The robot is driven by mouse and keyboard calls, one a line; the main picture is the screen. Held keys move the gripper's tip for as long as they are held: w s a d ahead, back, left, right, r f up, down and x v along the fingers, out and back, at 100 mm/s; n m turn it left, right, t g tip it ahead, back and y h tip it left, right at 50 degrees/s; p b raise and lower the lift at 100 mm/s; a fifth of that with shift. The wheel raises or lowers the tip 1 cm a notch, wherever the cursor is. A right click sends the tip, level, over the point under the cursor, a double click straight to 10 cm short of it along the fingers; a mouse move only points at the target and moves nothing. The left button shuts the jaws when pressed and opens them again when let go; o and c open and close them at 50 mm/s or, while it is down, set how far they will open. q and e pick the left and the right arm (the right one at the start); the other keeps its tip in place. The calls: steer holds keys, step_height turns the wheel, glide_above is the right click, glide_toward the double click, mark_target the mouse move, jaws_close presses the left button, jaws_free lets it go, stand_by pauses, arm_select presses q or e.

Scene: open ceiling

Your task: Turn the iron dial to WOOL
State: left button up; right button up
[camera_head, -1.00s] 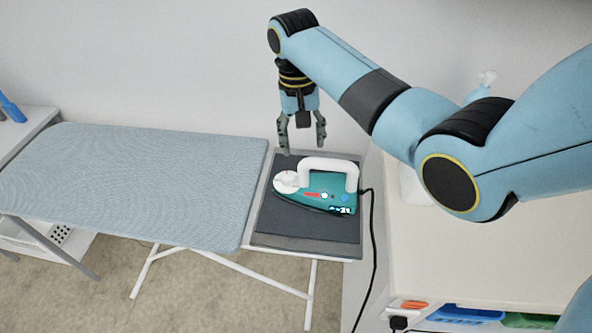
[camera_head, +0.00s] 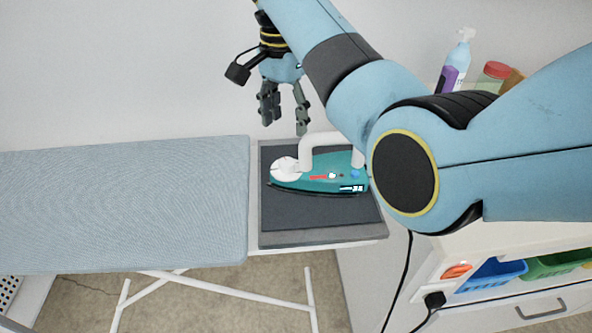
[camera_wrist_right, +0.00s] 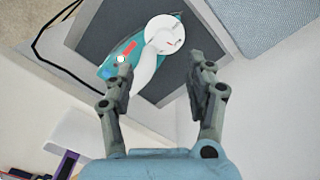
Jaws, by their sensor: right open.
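The iron (camera_head: 318,182) is teal with a white handle and lies on the dark grey rest pad at the right end of the ironing board. Its round white dial (camera_head: 284,171) is at the iron's left end; the dial's lettering is too small to read. My right gripper (camera_head: 285,127) is open and empty, apart from the iron, just behind the dial in the head view. In the right wrist view, the dial (camera_wrist_right: 165,34) shows beyond and between the two open fingers, with the teal body (camera_wrist_right: 124,62) to its left. My left gripper is out of view.
The blue ironing board (camera_head: 120,205) stretches left. A white cabinet at right carries a spray bottle (camera_head: 458,60) and a red-lidded jar (camera_head: 493,76); blue and green bins (camera_head: 497,273) sit below. A black cord (camera_head: 400,285) hangs beside the rest.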

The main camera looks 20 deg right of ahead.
mark_target(286, 162)
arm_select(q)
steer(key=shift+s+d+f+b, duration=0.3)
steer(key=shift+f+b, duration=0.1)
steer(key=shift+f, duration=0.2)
arm_select(e)
step_height(286, 162, down, 11)
steer(key=shift+w+r, duration=0.15)
steer(key=shift+c, duration=0.4)
jaws_close()
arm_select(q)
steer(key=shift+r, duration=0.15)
